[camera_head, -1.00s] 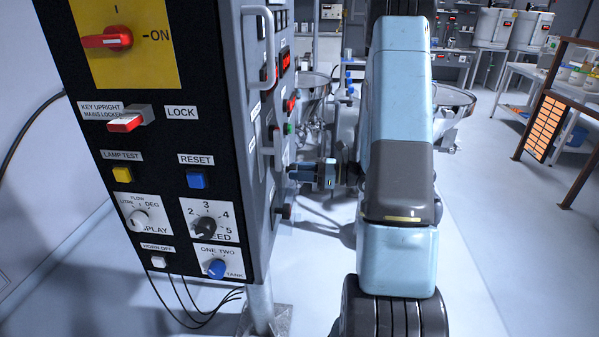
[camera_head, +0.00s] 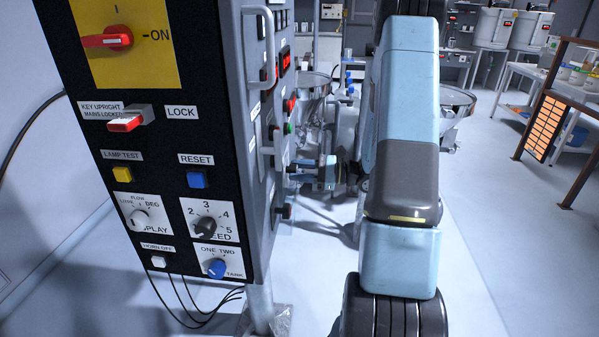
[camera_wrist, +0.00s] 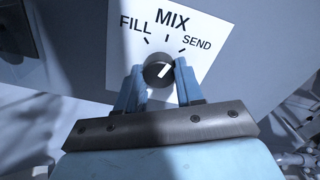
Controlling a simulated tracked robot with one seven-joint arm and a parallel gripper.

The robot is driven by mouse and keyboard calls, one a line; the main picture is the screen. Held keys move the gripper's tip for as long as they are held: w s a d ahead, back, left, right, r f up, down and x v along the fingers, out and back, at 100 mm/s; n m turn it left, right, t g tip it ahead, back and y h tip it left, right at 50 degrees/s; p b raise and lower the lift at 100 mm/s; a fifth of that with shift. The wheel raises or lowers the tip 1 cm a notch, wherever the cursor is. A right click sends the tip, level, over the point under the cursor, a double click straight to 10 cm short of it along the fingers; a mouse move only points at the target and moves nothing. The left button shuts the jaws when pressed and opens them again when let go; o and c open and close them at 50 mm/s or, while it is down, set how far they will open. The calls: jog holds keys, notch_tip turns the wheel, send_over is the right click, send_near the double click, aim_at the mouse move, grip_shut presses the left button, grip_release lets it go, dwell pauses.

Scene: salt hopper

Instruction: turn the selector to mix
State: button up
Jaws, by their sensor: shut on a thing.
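The selector (camera_wrist: 158,71) is a round dark knob on a white plate (camera_wrist: 205,70) marked FILL, MIX and SEND in the wrist view. Its white pointer line slants up and to the right, nearer the SEND tick than the MIX tick at the top. My gripper (camera_wrist: 160,80) is shut on the selector, one blue finger on each side of it. In the head view my gripper (camera_head: 308,172) reaches the right side face of the cabinet, and the selector cannot be made out there.
The control cabinet (camera_head: 130,215) stands close on the left, with a red main switch (camera_head: 107,40) and several buttons and knobs on its front. A handle (camera_head: 248,50) sticks out at its edge. Steel vessels stand behind. Open floor (camera_head: 490,200) lies to the right.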

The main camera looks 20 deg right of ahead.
jog(key=shift+n, duration=1.7)
jog(key=o, duration=1)
jog(key=shift+o, duration=0.2)
jog(key=shift+d, duration=0.15)
jog(key=v, duration=1.3)
jog(key=shift+s+d, duration=0.2)
jog(key=shift+d, duration=0.05)
